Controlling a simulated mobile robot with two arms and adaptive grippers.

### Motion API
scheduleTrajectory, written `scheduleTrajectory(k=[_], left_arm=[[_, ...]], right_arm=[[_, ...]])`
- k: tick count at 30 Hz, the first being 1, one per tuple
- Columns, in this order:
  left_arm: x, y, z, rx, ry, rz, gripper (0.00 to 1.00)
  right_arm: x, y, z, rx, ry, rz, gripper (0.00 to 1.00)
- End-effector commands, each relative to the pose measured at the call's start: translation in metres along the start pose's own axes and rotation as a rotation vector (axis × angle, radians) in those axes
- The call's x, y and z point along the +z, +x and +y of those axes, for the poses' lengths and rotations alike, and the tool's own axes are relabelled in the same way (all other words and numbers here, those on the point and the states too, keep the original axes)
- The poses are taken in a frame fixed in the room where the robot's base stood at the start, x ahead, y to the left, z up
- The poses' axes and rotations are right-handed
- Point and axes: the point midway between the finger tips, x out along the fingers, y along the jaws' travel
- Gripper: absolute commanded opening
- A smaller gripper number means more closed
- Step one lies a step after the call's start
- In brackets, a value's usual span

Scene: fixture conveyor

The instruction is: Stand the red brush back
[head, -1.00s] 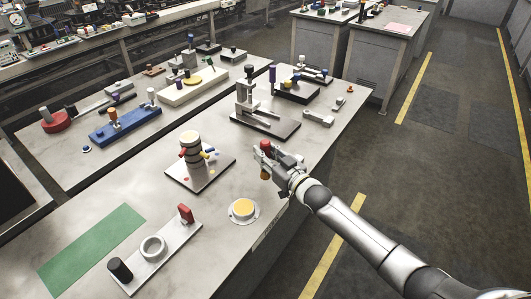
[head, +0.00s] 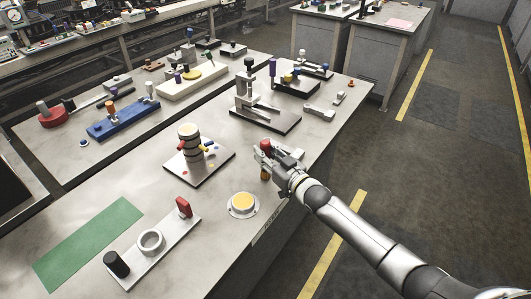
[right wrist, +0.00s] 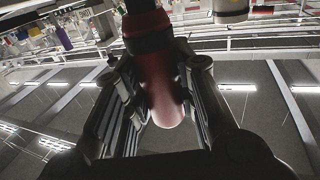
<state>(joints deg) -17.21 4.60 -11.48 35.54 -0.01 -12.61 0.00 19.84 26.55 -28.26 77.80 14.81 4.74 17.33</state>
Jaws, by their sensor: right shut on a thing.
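The red brush (head: 266,146) is between the fingers of my right gripper (head: 266,157), which is shut on it above the bench's right edge. Its red end shows at the top, and a tan-orange part (head: 265,175) shows below the fingers. In the right wrist view the red body (right wrist: 160,85) with a dark collar (right wrist: 147,30) is clasped between both fingers (right wrist: 155,95). My left gripper is not in view.
A yellow button (head: 242,203) on a white base lies left of and below the gripper. A banded post (head: 189,142) with coloured pegs stands on a plate to the left. A grey stand (head: 246,95) is behind. A green mat (head: 90,243) lies front left.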

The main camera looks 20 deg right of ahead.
Motion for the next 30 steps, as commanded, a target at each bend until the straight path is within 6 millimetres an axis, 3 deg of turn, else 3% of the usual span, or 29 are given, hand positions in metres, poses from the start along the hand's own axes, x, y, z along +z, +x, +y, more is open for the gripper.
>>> scheduleTrajectory(k=[26,27,30], left_arm=[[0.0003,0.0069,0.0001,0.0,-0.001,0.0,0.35],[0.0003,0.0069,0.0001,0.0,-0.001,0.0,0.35],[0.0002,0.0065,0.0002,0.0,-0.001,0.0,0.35]], right_arm=[[0.0084,0.0002,-0.0001,0.0,0.0,0.002,0.02],[0.0085,0.0002,-0.0001,0.0,0.0,0.002,0.27],[0.0084,0.0001,-0.0002,0.0,0.0,0.001,0.33]])
